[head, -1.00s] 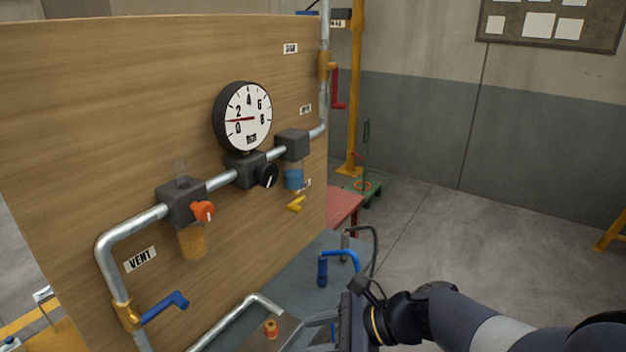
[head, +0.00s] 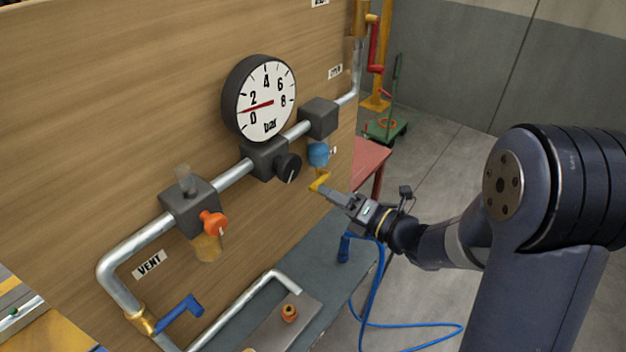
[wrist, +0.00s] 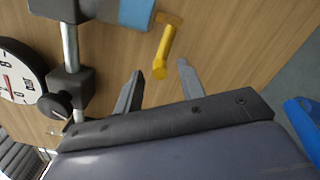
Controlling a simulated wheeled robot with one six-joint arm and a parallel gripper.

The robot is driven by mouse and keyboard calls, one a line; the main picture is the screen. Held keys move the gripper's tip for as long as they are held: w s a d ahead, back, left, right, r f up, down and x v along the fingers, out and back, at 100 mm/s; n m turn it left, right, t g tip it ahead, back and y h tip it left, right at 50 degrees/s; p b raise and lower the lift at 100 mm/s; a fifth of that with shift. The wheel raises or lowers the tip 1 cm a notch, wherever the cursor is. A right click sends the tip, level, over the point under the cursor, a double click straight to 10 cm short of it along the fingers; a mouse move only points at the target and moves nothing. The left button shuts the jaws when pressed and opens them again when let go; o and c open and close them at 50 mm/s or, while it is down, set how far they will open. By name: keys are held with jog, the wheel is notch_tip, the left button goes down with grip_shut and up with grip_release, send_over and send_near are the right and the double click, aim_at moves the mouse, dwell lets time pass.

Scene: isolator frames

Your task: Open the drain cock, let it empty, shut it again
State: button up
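The drain cock is a small yellow lever (head: 319,181) under the blue bowl (head: 318,154) of the right-hand dark block on the pipe. In the wrist view the lever (wrist: 164,50) slants down from its yellow pivot beside the blue bowl (wrist: 136,12). My gripper (head: 328,193) is at the lever in the head view. In the wrist view my gripper (wrist: 159,72) is open, with one finger on each side of the lever's free end and gaps showing. I cannot tell how deep the lever sits between them. No liquid flow is visible.
A gauge (head: 262,97) reads between 0 and 2. A black knob (head: 288,167), an orange knob (head: 213,223) and a blue lever (head: 182,312) stick out from the wooden panel (head: 130,100). A blue hose (head: 372,300) hangs below my arm. A red table (head: 372,160) stands behind.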

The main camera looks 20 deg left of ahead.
aim_at(312, 186)
jog(key=p+x, duration=0.1)
jog(key=x, duration=0.4)
jog(key=shift+w+a, duration=0.1)
jog(key=shift+a, duration=0.3)
jog(key=shift+c, duration=0.4)
jog(key=c, duration=0.7)
